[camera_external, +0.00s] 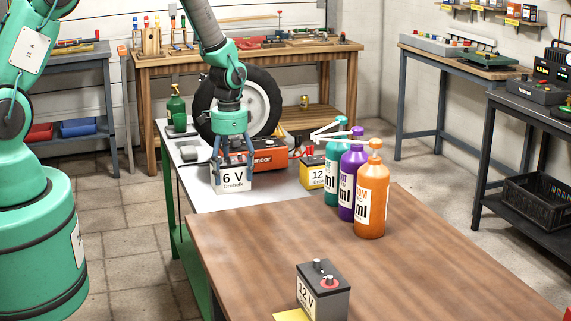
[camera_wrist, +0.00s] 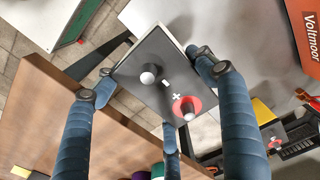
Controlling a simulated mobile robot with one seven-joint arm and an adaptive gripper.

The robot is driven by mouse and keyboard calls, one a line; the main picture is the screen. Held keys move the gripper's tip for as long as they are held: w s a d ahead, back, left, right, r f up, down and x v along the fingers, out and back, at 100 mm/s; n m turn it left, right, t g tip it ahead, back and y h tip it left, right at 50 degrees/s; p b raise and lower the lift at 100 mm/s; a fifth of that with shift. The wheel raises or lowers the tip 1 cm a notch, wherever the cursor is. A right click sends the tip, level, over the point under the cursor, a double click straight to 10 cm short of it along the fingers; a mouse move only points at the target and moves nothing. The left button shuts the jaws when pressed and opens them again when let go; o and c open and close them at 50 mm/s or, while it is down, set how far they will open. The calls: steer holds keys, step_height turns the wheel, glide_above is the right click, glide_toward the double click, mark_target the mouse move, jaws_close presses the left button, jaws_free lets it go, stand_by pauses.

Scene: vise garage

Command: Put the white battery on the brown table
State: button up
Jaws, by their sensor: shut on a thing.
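The white battery (camera_external: 232,181), marked 6 V, is held upright in my gripper (camera_external: 232,160) at the front end of the grey-topped table. In the wrist view its dark top (camera_wrist: 160,62) shows two posts, one ringed in red, between the blue fingers of my gripper (camera_wrist: 155,84). The fingers are shut on its sides. I cannot tell whether its base is clear of the grey top. The brown table (camera_external: 440,262) lies in front of it in the external view, and on the left in the wrist view (camera_wrist: 58,112).
A grey 12 V battery (camera_external: 324,291) stands at the brown table's front. Orange (camera_external: 372,195), purple (camera_external: 352,180) and teal (camera_external: 332,165) bottles stand by its far edge. On the grey top (camera_external: 270,197) are a yellow battery (camera_external: 312,173), a red-orange Voltmoor item (camera_external: 268,158) and a wheel.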

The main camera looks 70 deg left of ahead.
step_height(320, 180, up, 30)
steer(key=w+d+m, duration=0.2)
steer(key=w+d, duration=0.3)
steer(key=d, duration=0.5)
steer(key=w+d+m, duration=0.1)
steer(key=w+d, duration=0.5)
steer(key=d, duration=0.3)
steer(key=w+d+m, duration=0.2)
steer(key=w+d, duration=0.3)
steer(key=d, duration=0.5)
steer(key=w+d+m, duration=0.2)
steer(key=d+m, duration=0.2)
steer(key=d, duration=2.5)
step_height(320, 180, down, 18)
steer(key=shift+s+r, duration=0.15)
steer(key=shift+s, duration=0.05)
steer(key=shift+d, duration=0.1)
step_height(320, 180, down, 6)
steer(key=b, duration=0.1)
steer(key=shift+f, duration=0.25)
